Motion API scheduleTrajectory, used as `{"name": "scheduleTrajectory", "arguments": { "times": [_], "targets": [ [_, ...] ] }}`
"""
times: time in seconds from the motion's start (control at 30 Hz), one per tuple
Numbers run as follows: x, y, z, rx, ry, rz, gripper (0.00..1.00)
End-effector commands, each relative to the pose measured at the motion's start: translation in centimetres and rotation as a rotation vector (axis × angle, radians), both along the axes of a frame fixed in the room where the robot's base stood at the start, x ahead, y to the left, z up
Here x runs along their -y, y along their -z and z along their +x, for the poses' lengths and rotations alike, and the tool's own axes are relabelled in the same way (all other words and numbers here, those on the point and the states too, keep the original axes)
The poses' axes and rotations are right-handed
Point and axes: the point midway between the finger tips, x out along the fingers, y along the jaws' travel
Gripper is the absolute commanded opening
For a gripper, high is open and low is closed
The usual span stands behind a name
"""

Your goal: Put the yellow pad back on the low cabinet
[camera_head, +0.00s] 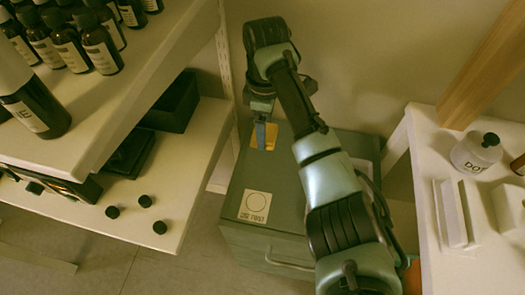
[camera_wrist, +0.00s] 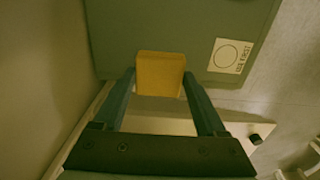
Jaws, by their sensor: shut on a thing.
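The yellow pad (camera_wrist: 160,70) is a small square block held between the two fingertips of my gripper (camera_wrist: 159,79) in the wrist view. In the head view the pad (camera_head: 270,137) shows partly behind a blue finger of my gripper (camera_head: 262,134), over the back left part of the low cabinet's top. The low cabinet (camera_head: 285,185) is grey-green, with a "use first" label on its front left corner. Its top (camera_wrist: 205,25) fills the upper part of the wrist view. I cannot tell whether the pad touches the cabinet top.
Shelves with dark bottles (camera_head: 70,48) stand to the left, with small black caps (camera_head: 145,201) on the lower shelf (camera_head: 165,190). A white table (camera_head: 430,150) with a jar (camera_head: 476,153) stands to the right. A wall is close behind the cabinet. The cabinet's front left top is clear except the label (camera_head: 255,206).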

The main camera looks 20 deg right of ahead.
Motion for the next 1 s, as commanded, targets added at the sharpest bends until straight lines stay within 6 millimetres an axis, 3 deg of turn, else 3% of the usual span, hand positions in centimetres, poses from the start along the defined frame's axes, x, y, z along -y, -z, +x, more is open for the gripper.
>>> {"name": "scheduleTrajectory", "arguments": {
  "times": [0.03,0.4,0.87,0.9,1.0],
  "targets": [
    [0.0,1.2,-0.1,-0.003,0.001,0.001,0.22],
    [0.0,6.8,-0.1,-0.002,0.003,0.0,0.22],
    [0.0,7.7,-0.1,-0.001,0.002,-0.001,0.22],
    [0.0,7.7,0.0,0.0,0.002,-0.001,0.76],
    [0.0,7.7,0.0,0.0,0.002,-0.001,0.94]
  ]
}}
